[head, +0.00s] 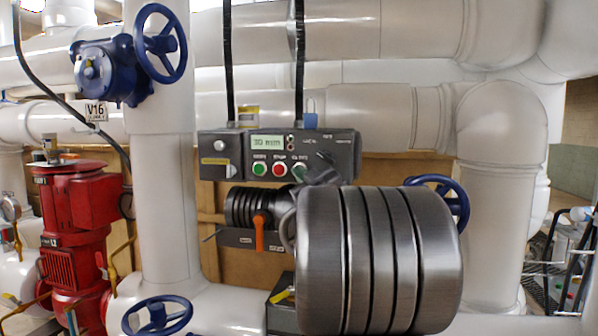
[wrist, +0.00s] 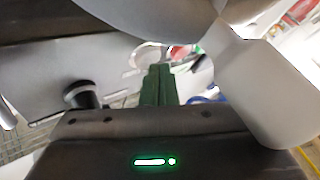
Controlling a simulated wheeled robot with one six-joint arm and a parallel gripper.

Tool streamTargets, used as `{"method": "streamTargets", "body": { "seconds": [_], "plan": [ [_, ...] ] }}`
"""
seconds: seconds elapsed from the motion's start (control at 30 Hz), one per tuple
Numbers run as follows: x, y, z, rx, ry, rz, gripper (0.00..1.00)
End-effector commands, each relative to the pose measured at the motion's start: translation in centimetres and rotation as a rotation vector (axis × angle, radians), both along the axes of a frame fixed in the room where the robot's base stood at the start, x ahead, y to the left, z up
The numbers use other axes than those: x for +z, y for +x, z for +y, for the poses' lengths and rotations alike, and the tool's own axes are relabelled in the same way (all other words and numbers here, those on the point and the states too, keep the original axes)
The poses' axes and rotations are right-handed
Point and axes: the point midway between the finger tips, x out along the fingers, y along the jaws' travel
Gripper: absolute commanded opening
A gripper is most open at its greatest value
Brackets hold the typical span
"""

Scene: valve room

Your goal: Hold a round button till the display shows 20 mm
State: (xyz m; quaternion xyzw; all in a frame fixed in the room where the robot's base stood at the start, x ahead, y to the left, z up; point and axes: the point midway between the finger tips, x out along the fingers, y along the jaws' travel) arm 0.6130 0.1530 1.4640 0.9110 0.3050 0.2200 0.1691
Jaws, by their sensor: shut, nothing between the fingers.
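The grey control box (head: 230,170) is mounted on the pipework in the head view. Its lit display (head: 267,142) appears to read 30 mm. My gripper (wrist: 158,72) shows in the wrist view as two green fingers, shut together and empty. Their tips point towards a blurred red and white round part (wrist: 180,52); whether they touch anything cannot be told. In the head view my arm hides the fingers.
A blue handwheel valve (head: 160,44) and a red pump (head: 75,230) stand at the left. An orange lever (head: 259,233) sits below the box. Another blue handwheel (head: 157,318) is low in front. White pipes surround the box closely.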

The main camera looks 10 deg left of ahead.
Motion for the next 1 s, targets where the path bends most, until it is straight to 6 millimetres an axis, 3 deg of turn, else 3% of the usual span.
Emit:
{"method": "streamTargets", "body": {
  "seconds": [1.0],
  "plan": [
    [-0.44, 0.94, -0.13, -0.005, -0.004, 0.007, 0.0]
  ]
}}
